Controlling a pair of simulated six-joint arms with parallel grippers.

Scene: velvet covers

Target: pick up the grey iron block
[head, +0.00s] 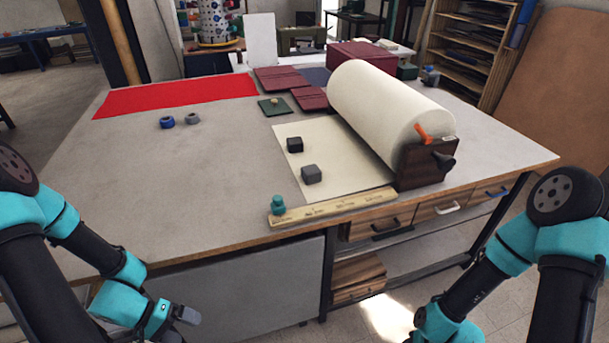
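A grey block (311,174), which looks like the iron block, rests on a cream paper sheet (345,180) near its front left part. A darker, nearly black block (295,144) sits on the same sheet, a little behind it and apart from it. My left gripper (187,315) is low in front of the table, left of and well away from both blocks. Its fingers are too small and turned to tell open from shut. My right arm reaches the bottom edge at the right, and its gripper is out of the frame.
A paper roll (385,110) on a dark wooden stand (424,165) rises right of the blocks. A wooden ruler (330,206) with a teal knob (278,204) lies along the front edge. Blue (167,122) and grey (192,118) rings lie left. The table's left half is mostly clear.

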